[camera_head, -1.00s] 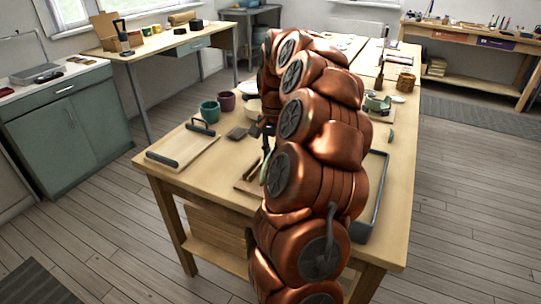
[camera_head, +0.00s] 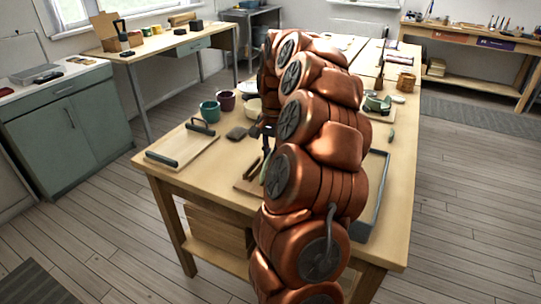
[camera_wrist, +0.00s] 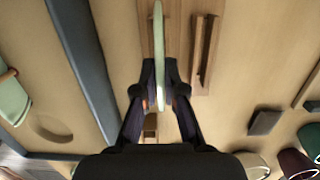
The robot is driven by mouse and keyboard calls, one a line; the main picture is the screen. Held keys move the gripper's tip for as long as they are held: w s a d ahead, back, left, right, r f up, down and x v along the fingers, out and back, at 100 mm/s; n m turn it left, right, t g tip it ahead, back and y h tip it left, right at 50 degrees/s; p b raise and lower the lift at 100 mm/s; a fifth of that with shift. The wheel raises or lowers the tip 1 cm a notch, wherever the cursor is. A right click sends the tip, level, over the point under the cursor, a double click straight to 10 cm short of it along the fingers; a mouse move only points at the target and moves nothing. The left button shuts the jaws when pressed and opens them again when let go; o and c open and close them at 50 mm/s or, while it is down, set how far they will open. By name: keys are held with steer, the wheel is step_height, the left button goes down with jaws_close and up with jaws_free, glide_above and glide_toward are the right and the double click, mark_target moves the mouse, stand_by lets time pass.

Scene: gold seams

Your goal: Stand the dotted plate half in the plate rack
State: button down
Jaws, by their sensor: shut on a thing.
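In the wrist view my gripper (camera_wrist: 160,88) is shut on a pale green plate half (camera_wrist: 159,40), seen edge-on between the fingers. Its dots do not show. The plate half stands upright above a wooden plate rack (camera_wrist: 201,80) with raised rails on either side of it. I cannot tell whether its lower edge touches the rack. In the head view my copper arm hides most of the gripper and the plate half. Only the front left corner of the rack (camera_head: 246,186) shows beside the arm.
A long grey tray (camera_head: 376,190) lies right of the arm.

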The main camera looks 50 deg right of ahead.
steer(key=shift+f+b, duration=0.95)
steer(key=shift+f, duration=0.3)
stand_by(2.1)
steer(key=c, duration=1.2)
jaws_free()
steer(key=shift+o, duration=0.2)
steer(key=o, duration=0.4)
steer(key=shift+o, duration=0.2)
steer(key=shift+r, duration=0.1)
steer(key=shift+r+p, duration=0.85)
steer(key=shift+r, duration=2.1)
